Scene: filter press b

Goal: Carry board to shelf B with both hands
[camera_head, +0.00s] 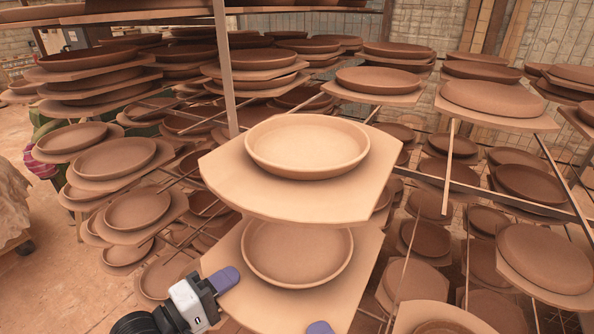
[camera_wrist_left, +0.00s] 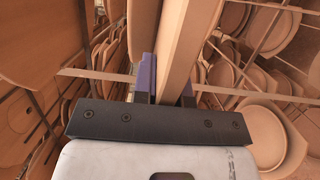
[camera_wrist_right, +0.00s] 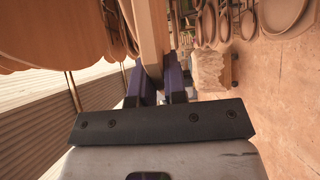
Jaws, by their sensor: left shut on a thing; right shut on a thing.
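A light clay-coloured board (camera_head: 362,275) with a round, shallow dish (camera_head: 297,252) on it is low in the middle of the head view. My left gripper (camera_head: 224,279) is shut on its left edge; the left wrist view shows a board edge (camera_wrist_left: 182,45) between the purple fingers. My right gripper (camera_head: 320,328) shows only a purple tip at the bottom of the head view. In the right wrist view it is shut on a board edge (camera_wrist_right: 150,40). Another board (camera_head: 225,185) with a dish (camera_head: 307,148) overlaps the held board's far part. No label marks shelf B.
Racks with several boards and dishes fill the back and both sides. A thin upright post (camera_head: 225,70) stands behind the middle, and rack rails (camera_head: 500,195) run at the right. Open floor (camera_head: 60,280) shows at the lower left.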

